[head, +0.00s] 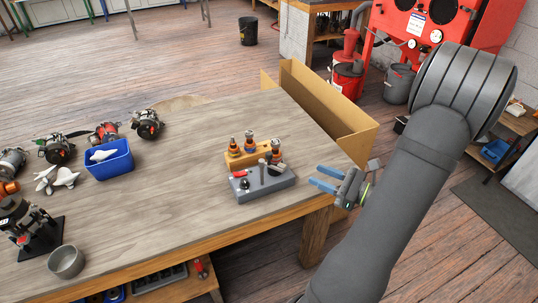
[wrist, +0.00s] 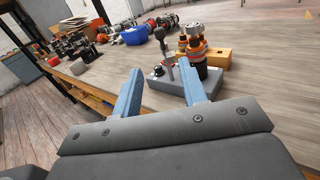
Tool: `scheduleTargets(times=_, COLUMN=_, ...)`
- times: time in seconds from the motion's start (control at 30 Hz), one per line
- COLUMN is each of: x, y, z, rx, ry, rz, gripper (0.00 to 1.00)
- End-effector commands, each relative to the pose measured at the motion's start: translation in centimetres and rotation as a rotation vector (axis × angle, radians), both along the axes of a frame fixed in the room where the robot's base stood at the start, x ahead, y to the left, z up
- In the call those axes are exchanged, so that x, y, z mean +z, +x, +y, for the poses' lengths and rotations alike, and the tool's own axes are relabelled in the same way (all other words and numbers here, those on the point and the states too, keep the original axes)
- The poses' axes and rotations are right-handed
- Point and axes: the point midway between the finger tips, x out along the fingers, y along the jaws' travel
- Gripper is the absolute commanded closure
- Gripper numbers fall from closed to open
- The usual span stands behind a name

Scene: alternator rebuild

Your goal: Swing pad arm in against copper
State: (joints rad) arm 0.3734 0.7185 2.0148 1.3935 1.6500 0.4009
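A grey fixture block (head: 266,187) sits near the right end of the wooden bench, also in the wrist view (wrist: 170,86). An armature with orange-copper bands (head: 275,157) stands upright on it, and its bands show in the wrist view (wrist: 196,52). A slim grey post (head: 262,168) rises beside it. A small red part (head: 239,173) and a black knob (head: 243,184) are at the block's left. I cannot tell which part is the pad arm, or whether it touches the copper. My gripper (head: 318,178) is open and empty, right of the block, its blue fingers pointing toward it.
An orange-yellow wooden block (head: 236,160) with more upright parts stands just behind the fixture. A blue bin (head: 108,166), alternators and a metal bowl (head: 66,262) are far left. The middle of the bench is clear. A cardboard-coloured box (head: 318,97) stands beyond the bench's far edge.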

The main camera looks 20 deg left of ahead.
Motion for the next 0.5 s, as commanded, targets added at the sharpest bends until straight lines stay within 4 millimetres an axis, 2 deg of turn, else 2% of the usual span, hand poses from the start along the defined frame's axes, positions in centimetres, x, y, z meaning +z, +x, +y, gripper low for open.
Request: scheduleTargets(times=0.5, x=0.0, y=1.2, z=8.0, rx=0.011, ry=-0.003, rz=0.001, gripper=0.61)
